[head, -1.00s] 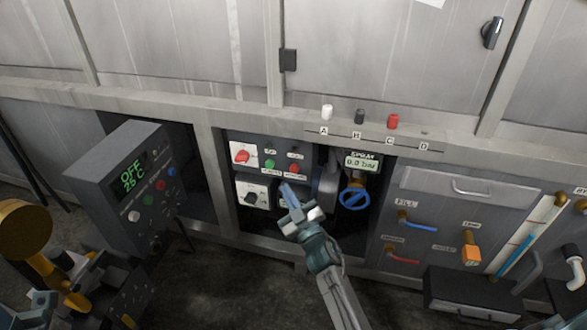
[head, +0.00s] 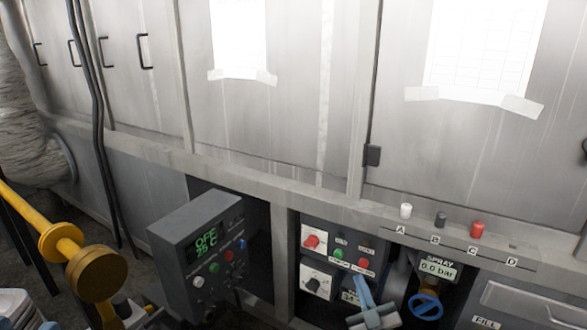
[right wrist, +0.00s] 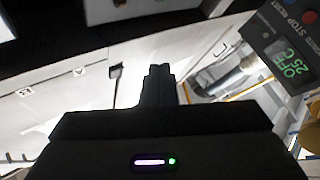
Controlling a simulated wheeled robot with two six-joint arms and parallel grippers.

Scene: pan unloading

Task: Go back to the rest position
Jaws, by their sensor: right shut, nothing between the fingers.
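My right gripper (head: 363,286) shows at the bottom of the head view, cut off below. Its blue fingers are shut and empty, in front of the switch panel (head: 318,262); I cannot tell how far apart they are. In the right wrist view the dark fingers (right wrist: 158,76) are together with nothing between them.
A grey control box (head: 178,243) reading OFF 25 C stands left of the panel. A blue valve wheel (head: 426,306) sits under the SPRAY display (head: 437,267), which reads 0.0 bar. White, dark and red knobs line the ledge (head: 330,203).

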